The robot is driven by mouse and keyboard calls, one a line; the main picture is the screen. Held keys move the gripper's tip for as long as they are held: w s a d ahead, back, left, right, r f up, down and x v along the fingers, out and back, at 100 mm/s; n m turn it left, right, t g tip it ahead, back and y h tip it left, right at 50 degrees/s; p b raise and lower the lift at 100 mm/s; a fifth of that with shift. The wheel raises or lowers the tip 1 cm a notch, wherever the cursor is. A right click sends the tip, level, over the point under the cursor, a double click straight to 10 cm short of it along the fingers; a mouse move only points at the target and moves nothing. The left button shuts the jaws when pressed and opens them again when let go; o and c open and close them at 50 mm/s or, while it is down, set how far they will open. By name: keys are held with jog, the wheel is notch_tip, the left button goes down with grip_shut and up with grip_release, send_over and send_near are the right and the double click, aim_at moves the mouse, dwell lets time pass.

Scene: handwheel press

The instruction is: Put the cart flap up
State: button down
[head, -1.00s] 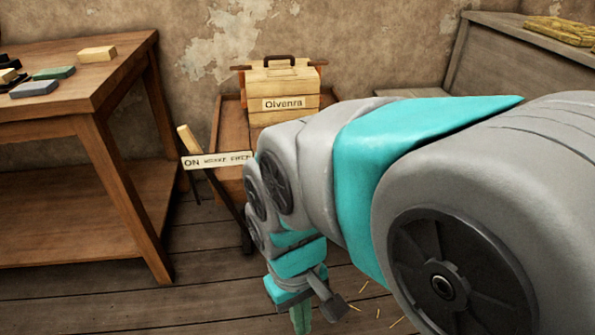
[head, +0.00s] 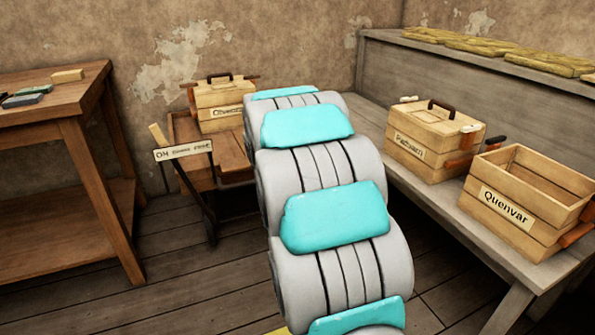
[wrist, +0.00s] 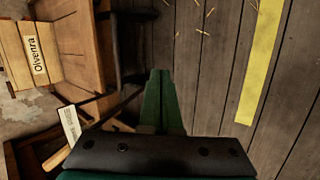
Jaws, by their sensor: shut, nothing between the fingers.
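The wooden cart (head: 227,155) stands against the back wall, left of my arm in the head view. A lidded box labelled Olvenra (head: 224,113) sits on it. In the wrist view the cart (wrist: 84,45) is at the upper left, with the Olvenra box (wrist: 33,60) on it. I cannot clearly pick out the flap; my arm covers the cart's right side in the head view. My gripper (wrist: 161,75) shows green fingers, shut and empty, pointing over the floor beside the cart. It is hidden in the head view.
A signed lever (head: 183,150) stands at the cart's front left. A wooden table (head: 70,125) is at left. A bench (head: 430,195) at right bears a lidded box (head: 425,145) and an open Quenvar box (head: 510,215). A yellow floor stripe (wrist: 260,65) runs right of my gripper.

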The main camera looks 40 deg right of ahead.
jog(key=w+d+f+n+t+h+b, duration=0.1)
jog(key=w+d+f+n+t, duration=0.2)
jog(key=w+d, duration=0.35)
jog(key=w+d+f+n+t, duration=0.1)
jog(key=w+d+f+n, duration=0.3)
jog(key=w+d+n, duration=0.3)
jog(key=w+d+f+n+t+y+b, duration=0.15)
jog(key=d+f+n+t, duration=0.35)
jog(key=d+f+n, duration=0.55)
jog(key=w+d+r+p, duration=0.2)
jog(key=w, duration=0.7)
jog(key=shift+w+d+r+p, duration=0.2)
jog(key=shift+d+r+p, duration=0.15)
jog(key=shift+r, duration=0.05)
jog(key=shift+a+m, duration=0.1)
jog(key=shift+m, duration=0.15)
